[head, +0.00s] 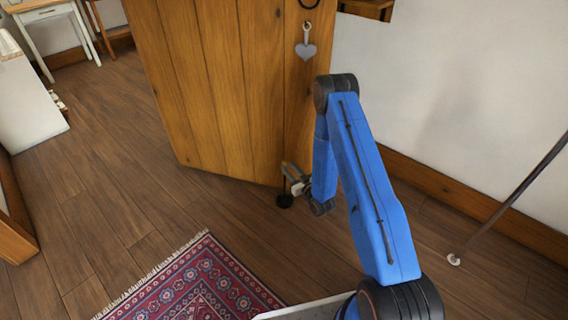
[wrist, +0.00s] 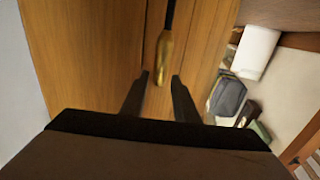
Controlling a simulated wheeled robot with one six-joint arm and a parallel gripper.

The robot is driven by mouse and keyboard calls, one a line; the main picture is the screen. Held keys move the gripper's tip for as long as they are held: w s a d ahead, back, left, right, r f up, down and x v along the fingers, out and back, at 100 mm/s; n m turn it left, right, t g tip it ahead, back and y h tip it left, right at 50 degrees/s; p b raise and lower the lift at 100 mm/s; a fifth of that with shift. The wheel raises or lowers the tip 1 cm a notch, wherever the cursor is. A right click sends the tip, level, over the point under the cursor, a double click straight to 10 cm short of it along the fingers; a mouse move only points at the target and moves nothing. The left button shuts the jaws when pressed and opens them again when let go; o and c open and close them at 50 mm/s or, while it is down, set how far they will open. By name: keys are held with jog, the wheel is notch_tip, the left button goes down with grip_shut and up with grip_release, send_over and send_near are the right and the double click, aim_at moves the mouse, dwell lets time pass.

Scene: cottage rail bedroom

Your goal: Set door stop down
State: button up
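A wooden door (head: 215,85) stands open over the plank floor. In the wrist view, a slim brass piece with a dark stem (wrist: 164,58), apparently the door stop, runs along the door face just beyond my fingertips. My gripper (wrist: 160,82) is open, with its two dark fingers apart and nothing clearly between them. In the head view, my arm reaches down to the door's lower right corner. A small black round foot (head: 285,201) shows there near the floor. My gripper partly hides this area, and I cannot tell whether the foot touches the floor.
A patterned red rug (head: 205,285) lies in front of the door. A grey heart (head: 306,51) hangs on the door. A white wall with a wooden skirting board (head: 440,185) is at the right, with a thin dark pole (head: 510,202).

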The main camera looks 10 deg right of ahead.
jog(key=v, duration=0.4)
jog(key=w+d+r+g+h, duration=0.1)
jog(key=d+r+g+h, duration=0.1)
jog(key=r, duration=1.1)
jog(key=d+r+g+h, duration=0.1)
jog(key=r+g+h, duration=0.1)
jog(key=r, duration=1)
jog(key=s+d+r+m+g+h, duration=0.2)
jog(key=s+d+r+g, duration=0.1)
jog(key=s+r, duration=1.05)
jog(key=s+a+r+m+g, duration=0.1)
jog(key=s+r+g, duration=0.1)
jog(key=s, duration=1.5)
jog(key=s+a+r+g, duration=0.1)
jog(key=s+r+g, duration=0.2)
jog(key=s, duration=1.5)
jog(key=shift+r+m, duration=0.4)
jog(key=shift+r, duration=0.5)
